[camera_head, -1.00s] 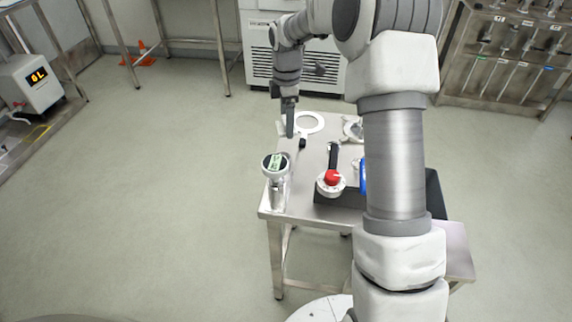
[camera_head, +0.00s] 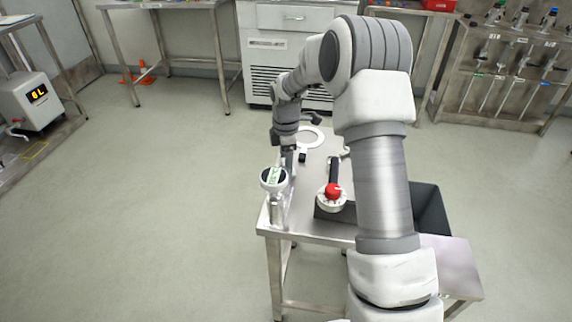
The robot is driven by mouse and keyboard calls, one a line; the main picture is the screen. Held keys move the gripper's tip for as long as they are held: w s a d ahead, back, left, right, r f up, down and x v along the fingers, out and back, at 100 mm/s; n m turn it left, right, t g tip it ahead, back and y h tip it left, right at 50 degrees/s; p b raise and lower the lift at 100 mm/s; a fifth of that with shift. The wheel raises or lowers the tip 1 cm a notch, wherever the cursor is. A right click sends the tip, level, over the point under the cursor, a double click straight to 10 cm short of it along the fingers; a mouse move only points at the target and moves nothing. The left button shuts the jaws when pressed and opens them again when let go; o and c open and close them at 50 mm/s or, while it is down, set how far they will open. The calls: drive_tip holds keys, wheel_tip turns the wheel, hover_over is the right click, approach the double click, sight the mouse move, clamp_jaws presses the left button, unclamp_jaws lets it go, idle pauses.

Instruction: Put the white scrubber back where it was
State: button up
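I cannot make out a white scrubber for certain. My gripper (camera_head: 288,158) points down over the left side of the steel table (camera_head: 345,232), just behind an upright metal cylinder (camera_head: 273,181) with a round white-rimmed top and a green-and-white face. The fingers are dark, small and partly hidden behind the cylinder. I cannot tell whether they are open or shut, or whether they hold or touch anything. A flat white ring (camera_head: 319,134) lies at the table's back, partly behind my arm.
A small black object (camera_head: 302,157) lies near my gripper. A white cabinet (camera_head: 262,55) stands behind.

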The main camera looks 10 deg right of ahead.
drive_tip(key=shift+f, duration=0.15)
drive_tip(key=o, duration=1.1)
drive_tip(key=shift+o, duration=0.2)
